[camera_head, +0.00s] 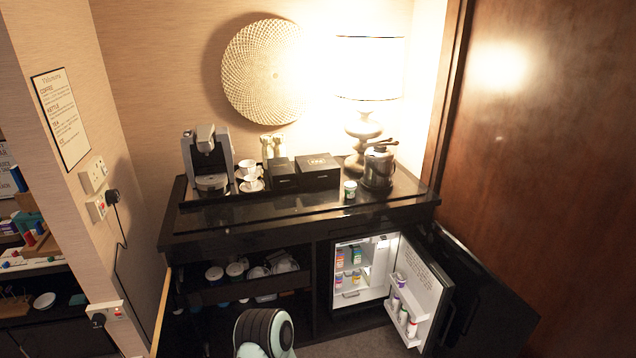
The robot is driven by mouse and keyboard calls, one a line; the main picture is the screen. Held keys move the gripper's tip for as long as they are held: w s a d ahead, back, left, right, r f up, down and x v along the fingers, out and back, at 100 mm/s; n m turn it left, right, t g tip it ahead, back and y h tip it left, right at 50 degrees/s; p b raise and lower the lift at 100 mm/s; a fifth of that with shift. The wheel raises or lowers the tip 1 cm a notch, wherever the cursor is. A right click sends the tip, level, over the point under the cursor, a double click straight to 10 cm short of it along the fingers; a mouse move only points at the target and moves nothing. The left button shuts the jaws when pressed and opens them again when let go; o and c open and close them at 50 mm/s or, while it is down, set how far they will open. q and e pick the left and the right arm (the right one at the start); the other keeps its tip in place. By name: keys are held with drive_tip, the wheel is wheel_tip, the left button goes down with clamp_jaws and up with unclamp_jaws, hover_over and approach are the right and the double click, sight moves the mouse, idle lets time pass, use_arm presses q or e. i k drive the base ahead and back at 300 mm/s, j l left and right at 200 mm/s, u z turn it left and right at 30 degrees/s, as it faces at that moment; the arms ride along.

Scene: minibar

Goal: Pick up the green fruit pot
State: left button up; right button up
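A small pot with a white and green side (350,189) stands upright on the black counter (300,217), just left of the dark ice bucket (378,170). It looks like the green fruit pot, but its label is too small to read. Another small green item (357,256) sits on an upper shelf inside the open mini fridge. Neither of my grippers is in view. Only a rounded black and pale teal part of my own arm shows at the bottom centre, well apart from the pot.
A coffee machine (208,160), cups (250,180) and black boxes (318,171) occupy the counter's left and middle. A lamp (366,100) stands behind. Below, the fridge door (418,290) stands open, and an open drawer (245,289) sticks out. The counter's front strip is clear.

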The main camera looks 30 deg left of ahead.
sight(350, 188)
drive_tip(key=i+u, duration=0.25)
drive_tip(key=u, duration=0.2)
drive_tip(key=i+l+u, duration=0.25)
drive_tip(key=u, duration=0.2)
drive_tip(key=i+l+u, duration=0.2)
drive_tip(key=u, duration=0.25)
drive_tip(key=i+l+u, duration=0.3)
drive_tip(key=l+u, duration=0.3)
drive_tip(key=i+l+u, duration=0.15)
drive_tip(key=l+u, duration=0.2)
